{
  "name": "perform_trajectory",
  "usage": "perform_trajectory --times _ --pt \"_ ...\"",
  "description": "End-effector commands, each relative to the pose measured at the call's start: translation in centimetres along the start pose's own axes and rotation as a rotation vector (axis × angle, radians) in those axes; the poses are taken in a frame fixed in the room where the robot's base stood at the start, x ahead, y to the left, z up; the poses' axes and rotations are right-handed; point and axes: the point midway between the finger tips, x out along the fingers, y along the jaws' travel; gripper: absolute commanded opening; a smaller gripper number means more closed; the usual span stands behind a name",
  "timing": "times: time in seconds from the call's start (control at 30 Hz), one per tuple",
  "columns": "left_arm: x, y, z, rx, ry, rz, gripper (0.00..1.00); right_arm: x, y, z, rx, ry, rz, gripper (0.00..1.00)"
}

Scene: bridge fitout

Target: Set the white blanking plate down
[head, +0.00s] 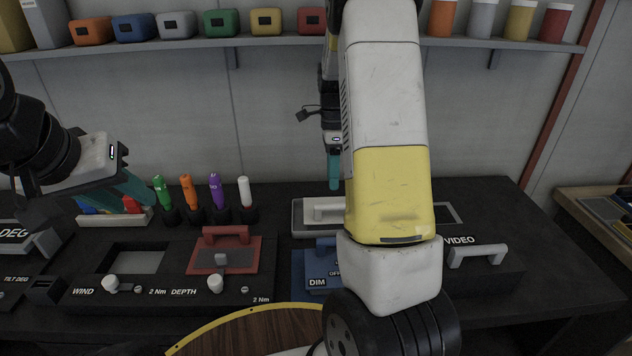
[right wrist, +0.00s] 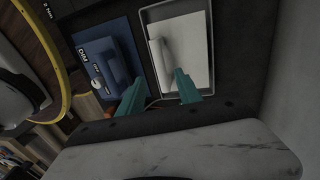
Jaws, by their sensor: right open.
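The white blanking plate (head: 313,216) lies flat with its handle up in a shallow grey tray (head: 297,222) on the dark bench. The right wrist view shows the plate (right wrist: 196,45) inside the tray's rim (right wrist: 212,60). My right gripper (right wrist: 159,78) is open, its teal fingers apart near the near end of the plate's handle; I cannot tell whether they touch it. In the head view one teal finger of my right gripper (head: 334,170) points down just behind the plate. My left gripper (head: 135,188) is at the left near several coloured pieces; its jaw opening is unclear.
A blue DIM module (head: 318,268) stands in front of the tray. A red plate with a handle (head: 228,238) sits on the WIND/DEPTH panel. Several coloured-handled tools (head: 188,192) stand behind it. A VIDEO panel handle (head: 477,254) is at right. My right arm hides part of the bench.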

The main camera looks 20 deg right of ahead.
Motion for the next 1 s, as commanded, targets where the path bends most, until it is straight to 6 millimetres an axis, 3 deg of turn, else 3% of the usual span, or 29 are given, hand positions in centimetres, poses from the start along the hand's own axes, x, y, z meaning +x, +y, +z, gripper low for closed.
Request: perform_trajectory --times 0.23,0.37,0.47,0.7,1.0 --pt "0.0 0.0 0.0 0.0 0.0 0.0 0.36 -2.8 0.1 0.1 -0.013 -0.004 -0.006 0.41" --pt "0.0 0.0 0.0 0.0 0.0 0.0 0.36 -4.6 1.6 0.7 -0.122 -0.034 -0.048 0.41" --pt "0.0 0.0 0.0 0.0 0.0 0.0 0.36 -6.7 4.0 1.5 -0.298 -0.067 -0.119 0.41" --pt "0.0 0.0 0.0 0.0 0.0 0.0 0.36 -11.4 11.7 3.8 -0.832 -0.066 -0.356 0.41" --pt "0.0 0.0 0.0 0.0 0.0 0.0 0.36 -13.3 21.4 5.5 -1.467 0.152 -0.643 0.41"
